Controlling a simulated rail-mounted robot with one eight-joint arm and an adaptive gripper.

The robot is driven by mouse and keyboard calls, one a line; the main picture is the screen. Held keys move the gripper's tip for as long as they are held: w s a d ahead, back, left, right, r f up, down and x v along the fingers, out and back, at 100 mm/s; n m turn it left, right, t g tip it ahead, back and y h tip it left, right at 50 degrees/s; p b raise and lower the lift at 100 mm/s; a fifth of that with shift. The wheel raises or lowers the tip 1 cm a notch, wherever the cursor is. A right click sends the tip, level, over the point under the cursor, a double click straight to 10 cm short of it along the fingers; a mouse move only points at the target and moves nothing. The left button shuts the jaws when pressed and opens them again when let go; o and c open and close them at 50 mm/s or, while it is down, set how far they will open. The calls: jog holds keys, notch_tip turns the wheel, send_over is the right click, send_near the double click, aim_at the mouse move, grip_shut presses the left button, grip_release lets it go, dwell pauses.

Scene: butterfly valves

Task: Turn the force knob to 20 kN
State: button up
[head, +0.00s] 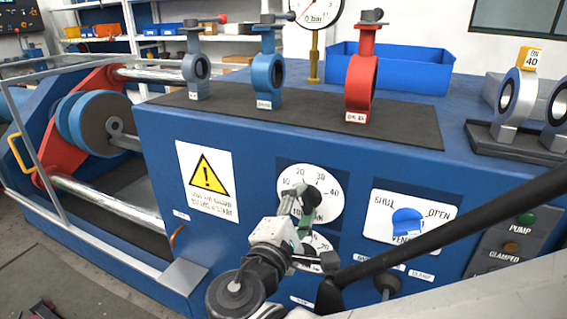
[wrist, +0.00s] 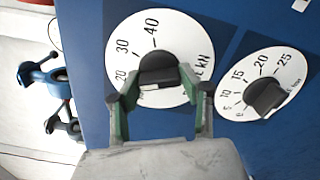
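The force knob (wrist: 158,70) is a black knob on a round white dial (wrist: 130,50) marked 20, 30, 40 and kN in the wrist view. A pale mark shows at its lower edge, on the side away from the 40. In the head view the dial (head: 325,182) is on the blue front panel, with its knob mostly hidden behind my gripper (head: 294,203). In the wrist view my gripper (wrist: 160,80) has one fingertip on either side of the knob, both very close to it. I cannot tell whether they press on it.
A second dial (wrist: 233,97) with a black knob (wrist: 265,97) is close beside the force dial. The vent plate (head: 440,210) with a blue knob (head: 407,221) is to the right. A dark bar crosses the head view's lower right. Valves (head: 361,85) stand on top.

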jog(key=o, duration=0.4)
jog(key=shift+w, duration=0.1)
jog(key=shift+o, duration=0.2)
jog(key=v, duration=1.2)
